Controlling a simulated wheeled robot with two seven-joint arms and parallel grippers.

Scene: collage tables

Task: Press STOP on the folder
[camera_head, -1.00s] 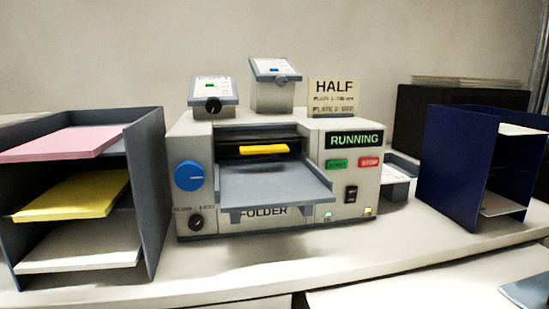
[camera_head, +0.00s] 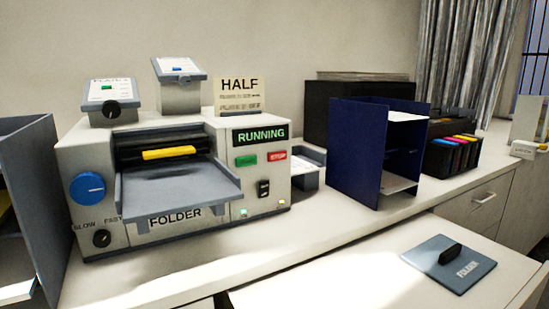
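The folder (camera_head: 200,228) is a pale grey machine on the counter at left of centre. Its green display (camera_head: 261,134) reads RUNNING. The red STOP button (camera_head: 277,155) is on the right of its front face, beside a green button (camera_head: 246,159). A black switch (camera_head: 263,188) sits below them. A yellow piece (camera_head: 168,153) shows in the slot above the grey front tray (camera_head: 178,187). A HALF sign (camera_head: 239,91) stands on top. Neither of my grippers is in view.
A dark blue shelf unit (camera_head: 358,150) stands right of the folder. A grey paper rack (camera_head: 33,180) is at the left edge. A blue-grey FOLDER plate with a black handle (camera_head: 448,264) lies on the lower surface at front right. The counter strip before the folder is clear.

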